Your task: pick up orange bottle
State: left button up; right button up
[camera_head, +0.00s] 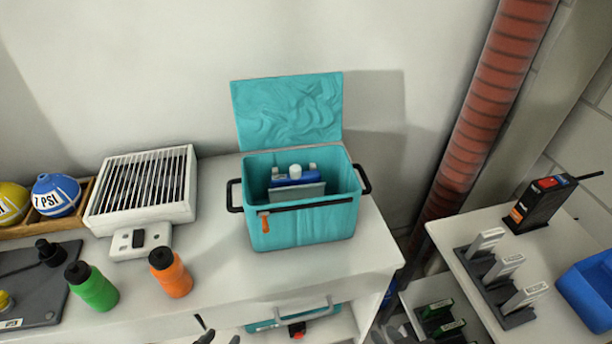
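The orange bottle (171,275) stands on the white counter, left of the teal cooler box. It has a black cap and leans a little in the picture. A green bottle (93,289) with a black cap stands to its left. Dark fingertips of my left gripper (207,333) show at the bottom edge, below and right of the orange bottle and apart from it. Most of that gripper is cut off. Part of my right gripper (393,333) seems to show at the bottom edge, right of the counter; its fingers are unclear.
An open teal cooler (300,228) holds a blue and white item. A white slatted device (146,186) stands behind the orange bottle. A dark board (36,283) lies at left. A second table (465,233) at right carries a radio and several holders. Counter in front of the cooler is clear.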

aim_at(166, 266)
jog(key=u, duration=1.1)
jog(key=k, duration=0.5)
jog(key=u, duration=2.05)
jog(key=i, duration=1.05)
jog(key=z, duration=2.7)
